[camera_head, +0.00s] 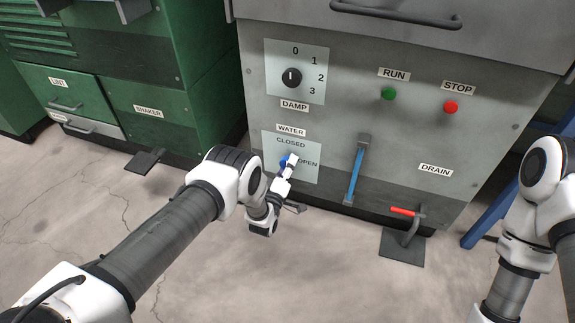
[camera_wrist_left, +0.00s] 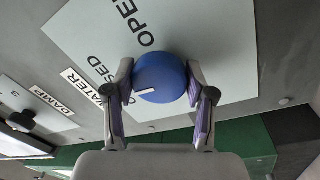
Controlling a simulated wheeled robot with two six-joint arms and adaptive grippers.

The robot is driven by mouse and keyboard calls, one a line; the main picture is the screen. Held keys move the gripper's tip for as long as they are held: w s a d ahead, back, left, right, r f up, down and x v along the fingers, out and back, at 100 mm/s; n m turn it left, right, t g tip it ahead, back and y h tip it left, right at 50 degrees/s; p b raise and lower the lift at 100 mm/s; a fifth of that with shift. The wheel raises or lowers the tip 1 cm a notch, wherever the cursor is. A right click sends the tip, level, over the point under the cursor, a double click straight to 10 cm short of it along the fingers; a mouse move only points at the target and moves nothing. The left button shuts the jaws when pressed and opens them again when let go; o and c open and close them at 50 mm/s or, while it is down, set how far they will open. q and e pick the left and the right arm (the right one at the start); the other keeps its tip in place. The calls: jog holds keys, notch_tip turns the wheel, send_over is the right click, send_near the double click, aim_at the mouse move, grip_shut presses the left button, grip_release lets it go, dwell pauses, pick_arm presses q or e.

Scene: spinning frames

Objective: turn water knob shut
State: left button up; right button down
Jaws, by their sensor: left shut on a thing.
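The blue water knob (camera_head: 284,160) sits on a pale plate (camera_head: 307,143) marked CLOSED and OPEN, low on the grey machine's front. My left gripper (camera_head: 288,167) is at the knob and partly hides it in the head view. In the left wrist view the round knob (camera_wrist_left: 160,72) is between the two fingers of my left gripper (camera_wrist_left: 160,84), which are shut on its sides. A short white mark on the knob points left in that view, roughly toward the word CLOSED. My right arm shows at the right edge of the head view, but its gripper is out of view.
A black DAMP dial (camera_head: 291,78) is above the plate. A blue upright handle (camera_head: 355,172) and a red-handled DRAIN lever (camera_head: 405,212) are to the right. Green RUN (camera_head: 389,93) and red STOP (camera_head: 450,107) buttons are higher.

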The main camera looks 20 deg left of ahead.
pick_arm(q)
jog(key=shift+n, duration=0.4)
jog(key=o, duration=1.2)
jog(key=shift+c, duration=0.2)
jog(key=shift+s, duration=0.1)
jog(key=s+f, duration=0.1)
jog(key=s, duration=1)
jog(key=shift+s+a+f, duration=0.15)
jog(key=shift+s+a, duration=0.05)
jog(key=shift+s, duration=0.2)
